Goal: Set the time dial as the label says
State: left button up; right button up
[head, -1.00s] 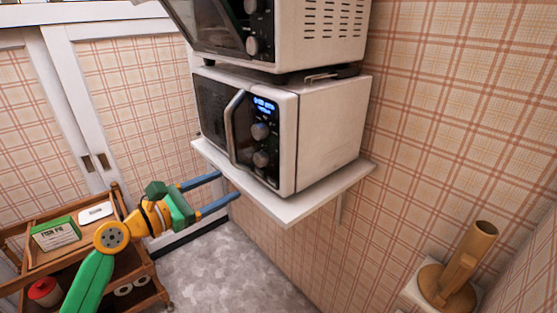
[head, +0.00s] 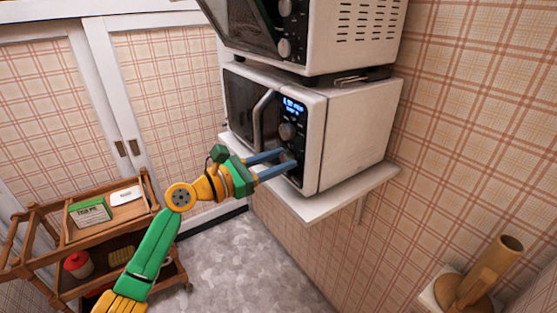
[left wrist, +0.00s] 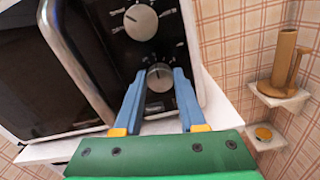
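The lower microwave (head: 355,130) has a black panel with a lit blue display (head: 292,106) and two round silver dials. The upper dial (head: 287,131) also shows in the left wrist view (left wrist: 141,22). The lower dial (left wrist: 160,77) sits between my left gripper's fingertips (left wrist: 159,80), with one blue finger on each side. My left gripper (head: 288,159) is open at the panel. Contact with the dial is not clear. A green-and-white box with printed text (head: 91,212) lies on the cart; its small print is unreadable. My right gripper is not in view.
The microwave stands on a white wall shelf (head: 330,205), with another microwave (head: 345,35) above it. Its door handle (head: 261,120) is left of the dials, close to my left gripper. A wooden cart (head: 150,215) stands at the left. Grey floor (head: 240,270) is clear between.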

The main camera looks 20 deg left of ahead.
pick_arm(q)
grip_shut()
jog(key=shift+m, duration=0.3)
